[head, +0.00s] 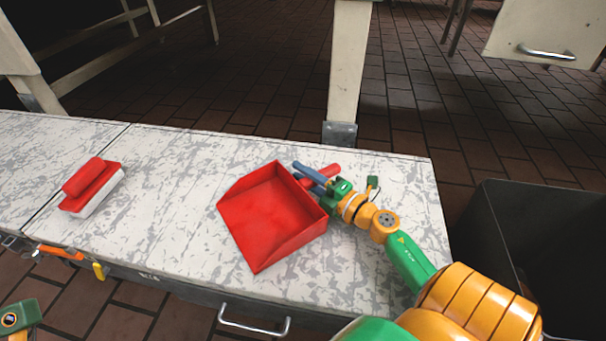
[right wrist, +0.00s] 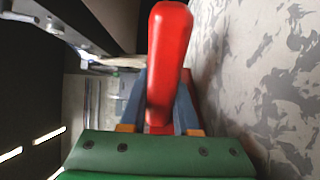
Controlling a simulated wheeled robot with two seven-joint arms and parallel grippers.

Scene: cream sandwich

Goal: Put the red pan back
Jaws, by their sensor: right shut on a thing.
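The red pan (head: 265,212) is a dustpan on the right part of the marbled white table, its wide mouth toward the left and its handle toward the right. My right gripper (head: 317,175) is shut on its red handle, which also shows between the fingers in the right wrist view (right wrist: 168,65). I cannot tell whether the pan touches the table or is slightly above it. A green piece of my left arm shows at the lower left edge; the left gripper's fingers are out of view.
A red and white brush (head: 92,187) lies on the table's left part. A dark open bin (head: 530,250) stands beside the table's right end. A metal drawer handle (head: 254,323) is on the front edge. The table between brush and pan (head: 170,190) is clear.

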